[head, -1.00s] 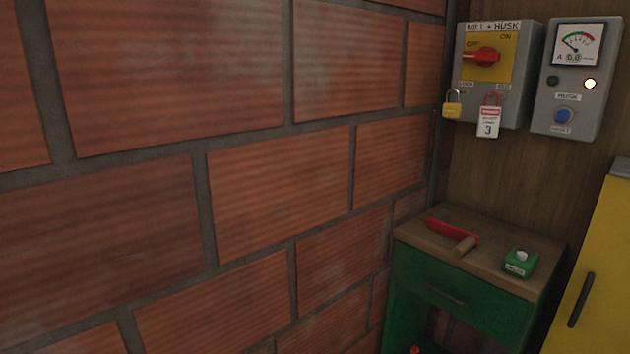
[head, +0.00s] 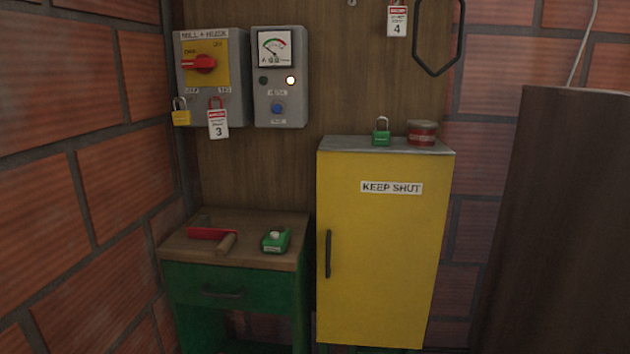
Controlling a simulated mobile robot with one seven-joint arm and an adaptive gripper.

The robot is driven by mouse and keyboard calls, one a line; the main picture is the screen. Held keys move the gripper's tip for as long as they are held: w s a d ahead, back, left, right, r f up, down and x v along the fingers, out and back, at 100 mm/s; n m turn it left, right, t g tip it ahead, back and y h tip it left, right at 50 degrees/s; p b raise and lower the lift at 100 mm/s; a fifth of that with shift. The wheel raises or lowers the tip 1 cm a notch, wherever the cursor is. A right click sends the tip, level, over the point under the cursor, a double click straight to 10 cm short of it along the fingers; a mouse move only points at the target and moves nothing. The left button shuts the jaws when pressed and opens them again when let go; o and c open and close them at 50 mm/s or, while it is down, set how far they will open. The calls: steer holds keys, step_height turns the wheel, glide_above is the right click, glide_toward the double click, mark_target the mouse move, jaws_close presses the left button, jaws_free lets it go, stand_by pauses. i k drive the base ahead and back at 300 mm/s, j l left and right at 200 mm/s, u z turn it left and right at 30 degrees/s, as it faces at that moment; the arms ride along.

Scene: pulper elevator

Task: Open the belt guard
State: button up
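A yellow panel (head: 385,255) with a "KEEP SHUT" label (head: 391,188) and a dark vertical handle (head: 327,254) at its left edge stands in the middle of the head view. It looks closed. I cannot tell whether this is the belt guard; nothing in view is labelled as one. My gripper is not in view.
A switch box (head: 210,75) with a red knob, yellow padlock (head: 181,112) and red-and-white tag (head: 218,123) hangs beside a meter box (head: 281,77). A green padlock (head: 381,132) and red tin (head: 422,133) sit atop the yellow cabinet. A green bench (head: 233,285) holds tools. A dark column (head: 560,220) stands right.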

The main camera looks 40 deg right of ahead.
mark_target(381, 218)
steer(key=z, duration=1.55)
steer(key=i+l+u, duration=0.25)
steer(key=l+u, duration=0.25)
